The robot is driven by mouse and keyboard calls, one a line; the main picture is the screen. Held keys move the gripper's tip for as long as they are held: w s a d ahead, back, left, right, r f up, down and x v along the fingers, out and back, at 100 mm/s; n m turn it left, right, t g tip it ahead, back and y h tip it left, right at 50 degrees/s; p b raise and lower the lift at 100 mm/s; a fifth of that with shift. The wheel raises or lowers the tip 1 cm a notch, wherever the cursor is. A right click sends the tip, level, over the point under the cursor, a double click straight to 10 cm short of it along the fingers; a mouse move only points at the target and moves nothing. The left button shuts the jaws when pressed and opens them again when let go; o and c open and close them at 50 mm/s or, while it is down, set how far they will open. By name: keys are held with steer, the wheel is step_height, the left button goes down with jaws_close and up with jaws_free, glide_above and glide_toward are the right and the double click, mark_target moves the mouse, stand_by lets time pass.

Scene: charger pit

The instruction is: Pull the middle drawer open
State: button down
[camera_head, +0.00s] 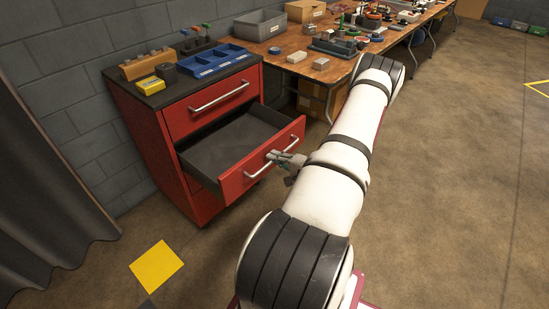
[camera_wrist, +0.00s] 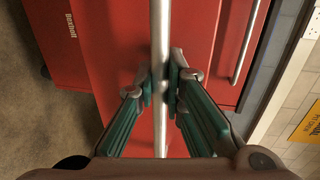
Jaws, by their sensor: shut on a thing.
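The red cabinet (camera_head: 190,190) stands against the grey block wall. Its middle drawer (camera_head: 234,184) is pulled well out, and its dark, empty inside shows. The top drawer, with its own silver handle (camera_head: 219,96), is closed. My gripper (camera_head: 290,160) is at the front of the middle drawer, at its bar handle (camera_head: 262,164). In the wrist view, my gripper (camera_wrist: 162,85) has its green-padded fingers on both sides of the silver handle (camera_wrist: 160,30), shut on it. The lowest part of the cabinet is partly hidden behind the open drawer.
Blue trays (camera_head: 212,62), a yellow box (camera_head: 151,86) and a wooden block of tools stand on the cabinet top. A cluttered wooden workbench (camera_head: 285,62) stands to the right. A dark curtain (camera_head: 45,200) hangs at left. The floor in front is clear, with a yellow square (camera_head: 157,267).

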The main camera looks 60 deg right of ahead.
steer(key=c, duration=1.7)
jaws_free()
steer(key=shift+o, duration=0.2)
steer(key=v, duration=1.2)
